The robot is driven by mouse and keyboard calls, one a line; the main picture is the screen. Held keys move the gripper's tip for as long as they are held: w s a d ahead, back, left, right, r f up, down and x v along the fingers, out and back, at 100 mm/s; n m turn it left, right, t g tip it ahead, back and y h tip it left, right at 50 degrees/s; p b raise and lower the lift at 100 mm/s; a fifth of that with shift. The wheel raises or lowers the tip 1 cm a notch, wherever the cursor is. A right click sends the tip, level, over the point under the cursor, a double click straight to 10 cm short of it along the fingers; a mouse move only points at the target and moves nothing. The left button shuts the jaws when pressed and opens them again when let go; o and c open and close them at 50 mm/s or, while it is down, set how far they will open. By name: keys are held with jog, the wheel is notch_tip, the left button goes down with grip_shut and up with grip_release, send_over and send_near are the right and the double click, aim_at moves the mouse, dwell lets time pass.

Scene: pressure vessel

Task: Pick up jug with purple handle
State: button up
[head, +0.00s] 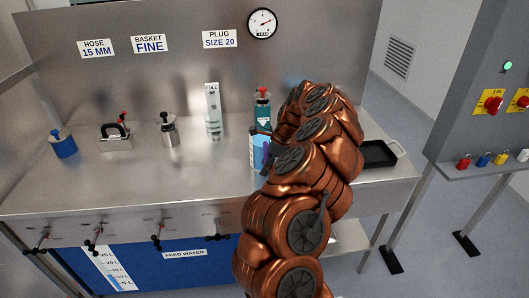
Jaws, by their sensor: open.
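A pale container with light blue on it (257,148) stands on the steel bench, just left of my arm. A small purple part (267,151) shows at its right side, against my arm; it looks like the purple handle of the jug. My copper-coloured arm hides the rest of this spot. My arm rises from the bottom of the view and bends over the bench. My gripper is hidden behind the arm links, so its place relative to the jug cannot be seen.
On the bench (90,185) stand a blue weight-like pot (63,144), a metal block with a black handle (115,137), a steel pot (169,130), a clear cylinder (213,112) and a teal bottle (263,110). A black tray (378,154) lies right of my arm. The bench's front left is clear.

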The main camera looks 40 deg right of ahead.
grip_shut()
dwell(0.4)
